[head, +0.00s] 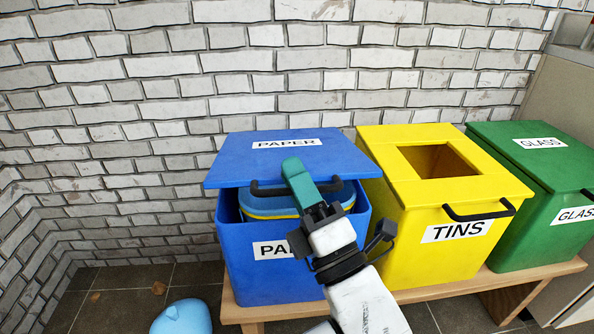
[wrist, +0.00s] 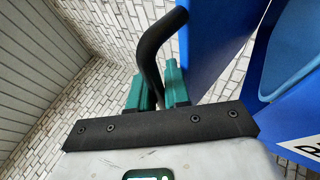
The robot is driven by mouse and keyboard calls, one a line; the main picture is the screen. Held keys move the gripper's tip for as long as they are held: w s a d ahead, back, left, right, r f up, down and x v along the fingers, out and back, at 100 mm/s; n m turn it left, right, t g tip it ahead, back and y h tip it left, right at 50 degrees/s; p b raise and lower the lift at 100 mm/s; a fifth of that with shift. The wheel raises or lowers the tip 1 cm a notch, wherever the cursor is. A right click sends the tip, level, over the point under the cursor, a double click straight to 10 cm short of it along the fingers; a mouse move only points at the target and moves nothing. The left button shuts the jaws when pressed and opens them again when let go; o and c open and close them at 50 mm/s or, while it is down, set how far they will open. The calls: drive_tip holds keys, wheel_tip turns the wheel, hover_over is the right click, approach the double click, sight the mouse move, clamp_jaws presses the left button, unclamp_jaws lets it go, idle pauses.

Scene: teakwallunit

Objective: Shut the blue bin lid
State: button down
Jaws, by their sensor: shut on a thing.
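The blue bin (head: 240,265), labelled PAPER, stands at the left end of a wooden bench. Its blue lid (head: 230,160) is partly open, with its front edge raised above the rim. A blue and yellow thing (head: 265,207) shows inside through the gap. The lid's black handle (head: 262,190) is on its front edge. My gripper (head: 294,170) is at the handle, and its teal fingers hide part of it. In the wrist view, the handle (wrist: 148,50) runs between the teal fingers (wrist: 158,88), and the lid (wrist: 212,45) is beside them.
The yellow TINS bin (head: 410,260), with a square opening in its top, stands close on the right. The green GLASS bin (head: 520,235) is farther right. A brick wall (head: 120,130) is behind. A light blue object (head: 183,318) is on the tiled floor at front left.

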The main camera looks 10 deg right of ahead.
drive_tip(key=shift+s+r+y, duration=0.3)
drive_tip(key=shift+r, duration=0.2)
drive_tip(key=c, duration=1.4)
unclamp_jaws()
drive_tip(key=shift+s, duration=0.1)
drive_tip(key=shift+c, duration=0.2)
drive_tip(key=shift+f, duration=0.2)
drive_tip(key=shift+s+d+f+b, duration=0.25)
drive_tip(key=shift+f+b, duration=0.1)
drive_tip(key=shift+b, duration=0.3)
drive_tip(key=b+v, duration=0.4)
drive_tip(key=v, duration=0.5)
drive_tip(key=shift+s, duration=0.35)
